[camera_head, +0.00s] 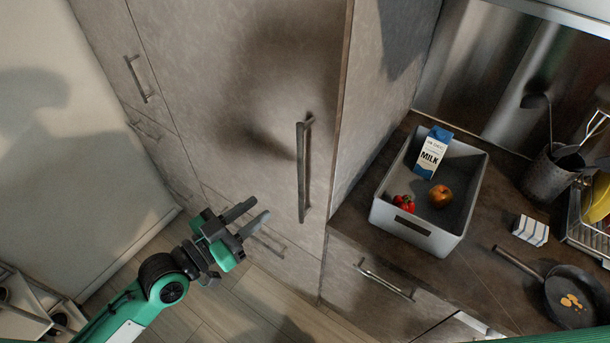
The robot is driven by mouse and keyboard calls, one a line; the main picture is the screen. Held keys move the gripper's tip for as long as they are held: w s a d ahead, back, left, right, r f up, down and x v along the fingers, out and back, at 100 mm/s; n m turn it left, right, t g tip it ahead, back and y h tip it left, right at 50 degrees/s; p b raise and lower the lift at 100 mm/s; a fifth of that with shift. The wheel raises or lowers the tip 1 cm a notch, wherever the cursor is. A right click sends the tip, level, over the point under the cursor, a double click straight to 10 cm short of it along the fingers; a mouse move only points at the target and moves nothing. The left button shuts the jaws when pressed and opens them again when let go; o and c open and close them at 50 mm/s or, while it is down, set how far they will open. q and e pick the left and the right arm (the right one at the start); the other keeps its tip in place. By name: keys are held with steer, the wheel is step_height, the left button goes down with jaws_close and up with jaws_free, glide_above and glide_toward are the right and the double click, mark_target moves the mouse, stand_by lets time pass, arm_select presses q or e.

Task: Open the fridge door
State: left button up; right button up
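The fridge door (245,95) is a tall grey-brown panel in the middle of the head view. It looks shut, flush with the panels around it. Its long vertical bar handle (302,170) is near the door's right edge. My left gripper (260,212) is in front of the door, low and to the left of the handle. Its two fingers are spread apart with nothing between them, and it is clear of the handle. My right gripper does not show.
The counter (480,260) at the right holds a grey bin (428,240) with a milk carton (432,152), an apple (440,195) and small red items. A pan (575,298) lies further right. A drawer handle (385,280) juts out below the counter. Floor shows at lower left.

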mark_target(301, 177)
arm_select(q)
steer(key=p+x, duration=0.4)
steer(key=x, duration=0.9)
steer(key=shift+w+d, duration=0.1)
steer(key=shift+w, duration=0.05)
jaws_close()
